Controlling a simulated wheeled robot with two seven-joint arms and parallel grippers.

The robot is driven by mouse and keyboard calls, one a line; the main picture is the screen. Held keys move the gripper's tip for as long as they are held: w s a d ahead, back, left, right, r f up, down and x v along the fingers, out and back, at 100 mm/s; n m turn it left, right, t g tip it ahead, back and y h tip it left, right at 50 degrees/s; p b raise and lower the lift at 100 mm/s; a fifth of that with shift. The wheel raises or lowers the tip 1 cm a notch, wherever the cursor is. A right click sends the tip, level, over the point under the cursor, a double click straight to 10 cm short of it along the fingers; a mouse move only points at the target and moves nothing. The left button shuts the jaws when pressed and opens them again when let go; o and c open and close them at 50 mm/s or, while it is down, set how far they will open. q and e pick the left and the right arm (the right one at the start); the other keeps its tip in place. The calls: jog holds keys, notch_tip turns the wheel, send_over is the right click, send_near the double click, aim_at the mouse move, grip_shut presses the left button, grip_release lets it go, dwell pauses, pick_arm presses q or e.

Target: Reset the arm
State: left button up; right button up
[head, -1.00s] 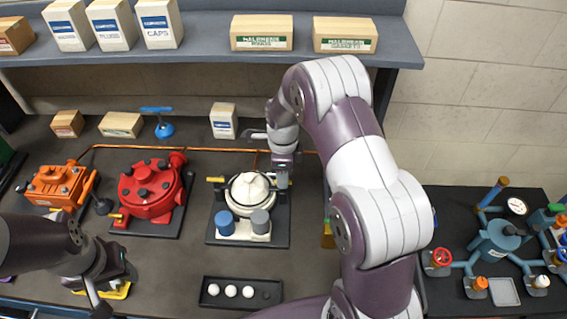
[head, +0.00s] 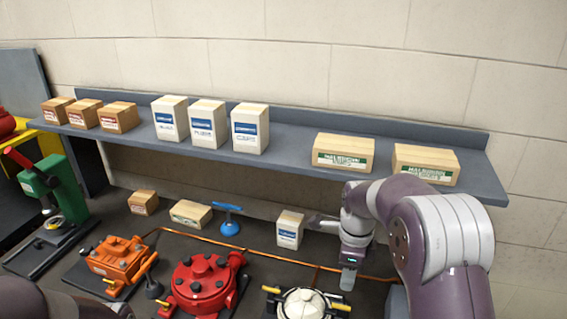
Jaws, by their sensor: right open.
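My right arm (head: 440,235) comes in from the lower right and bends down at the wrist. Its gripper (head: 348,281) points down and is open, with nothing seen between the fingers. It shows just right of and behind the white motor (head: 303,304), which is cut off by the bottom edge. My left arm (head: 22,303) shows only as a dark link in the lower left corner; its gripper is outside the view.
A red motor (head: 205,286) and an orange motor (head: 117,261) stand left of the white one. A small white box (head: 290,230) stands close left of the right wrist. A grey shelf (head: 285,160) with several boxes runs behind. A green press (head: 52,190) stands far left.

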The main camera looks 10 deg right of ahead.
jog(key=s+a+f+n+b, duration=0.1)
jog(key=s+a+f+n, duration=0.1)
jog(key=s+n, duration=0.6)
jog(key=s+a+f+n+t+b, duration=0.1)
jog(key=s+a+f+n, duration=0.1)
jog(key=s+n, duration=0.7)
jog(key=n, duration=0.6)
jog(key=shift+s+a+f, duration=0.15)
jog(key=shift+f, duration=0.1)
